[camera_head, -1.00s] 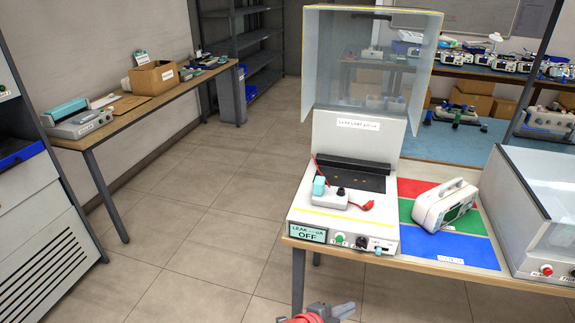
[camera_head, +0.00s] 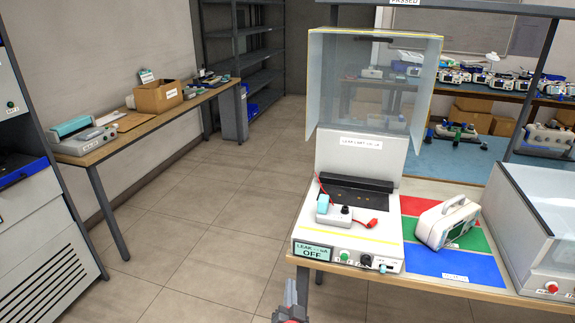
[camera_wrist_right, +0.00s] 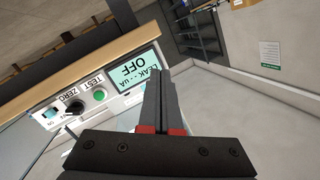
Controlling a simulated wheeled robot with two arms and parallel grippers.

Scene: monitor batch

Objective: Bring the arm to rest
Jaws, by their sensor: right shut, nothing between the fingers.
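My right gripper (camera_head: 290,294) shows at the bottom edge of the head view, in front of the left front corner of the bench and below the tester. Its fingers are together, pointing up in the picture, with nothing between them. In the right wrist view the shut fingers (camera_wrist_right: 164,100) reach toward the tester's screen, which reads OFF (camera_wrist_right: 125,70). I cannot tell from the wrist view how near they are to it. My left gripper is not in view.
The leak tester (camera_head: 350,228) with its raised clear lid stands on the bench. A white monitor (camera_head: 446,222) sits on the coloured mat (camera_head: 453,262). A clear-lidded box (camera_head: 540,235) is at right. A side table (camera_head: 118,140) stands at left. The floor (camera_head: 190,230) between is clear.

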